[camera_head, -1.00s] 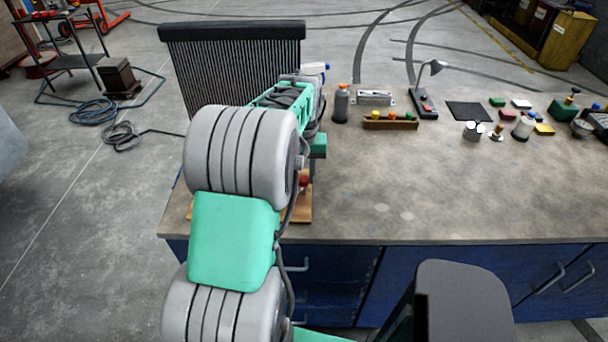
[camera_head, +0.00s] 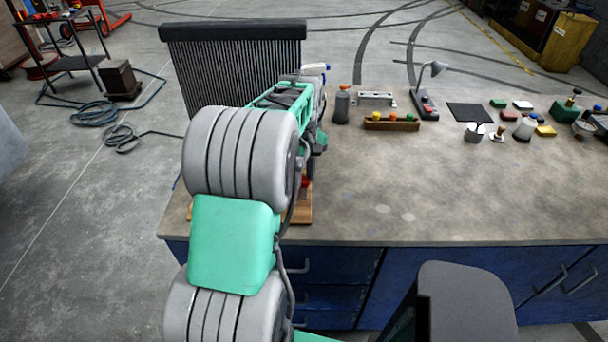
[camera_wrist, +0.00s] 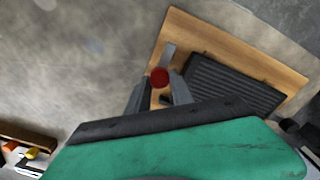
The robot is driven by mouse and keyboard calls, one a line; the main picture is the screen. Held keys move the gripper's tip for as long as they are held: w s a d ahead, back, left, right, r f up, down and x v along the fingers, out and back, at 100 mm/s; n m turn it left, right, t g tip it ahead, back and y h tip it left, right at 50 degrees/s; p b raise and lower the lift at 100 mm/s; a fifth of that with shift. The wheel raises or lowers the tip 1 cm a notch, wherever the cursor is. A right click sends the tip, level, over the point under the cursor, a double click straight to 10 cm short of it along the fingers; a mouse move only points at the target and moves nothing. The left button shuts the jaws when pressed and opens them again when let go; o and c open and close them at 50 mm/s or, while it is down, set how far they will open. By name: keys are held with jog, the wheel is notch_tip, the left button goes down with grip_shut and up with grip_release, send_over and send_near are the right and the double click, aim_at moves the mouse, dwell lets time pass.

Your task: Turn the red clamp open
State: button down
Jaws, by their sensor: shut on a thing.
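The red clamp (camera_wrist: 159,77) shows in the wrist view as a dark red round knob, with a grey bar beyond it, on a wooden board (camera_wrist: 228,41). My gripper (camera_wrist: 158,88) is shut on the red clamp, one grey finger on each side of it. In the head view a little of the red clamp (camera_head: 305,182) shows beside my arm, above the board's edge (camera_head: 300,215). My arm hides most of the board and my fingers there. A black ribbed block (camera_wrist: 235,84) lies on the board right of the clamp.
The grey workbench (camera_head: 420,200) is clear right of my arm. A grey bottle with an orange cap (camera_head: 342,104), a wooden holder with coloured knobs (camera_head: 391,123) and a lamp (camera_head: 430,85) stand farther back. A tall black ribbed panel (camera_head: 232,70) rises behind my arm.

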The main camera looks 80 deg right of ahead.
aim_at(304, 179)
jog(key=shift+r, duration=0.15)
jog(key=c, duration=1.1)
grip_release()
notch_tip(304, 179, up, 8)
jog(key=shift+f+b, duration=0.15)
jog(key=shift+b, duration=0.4)
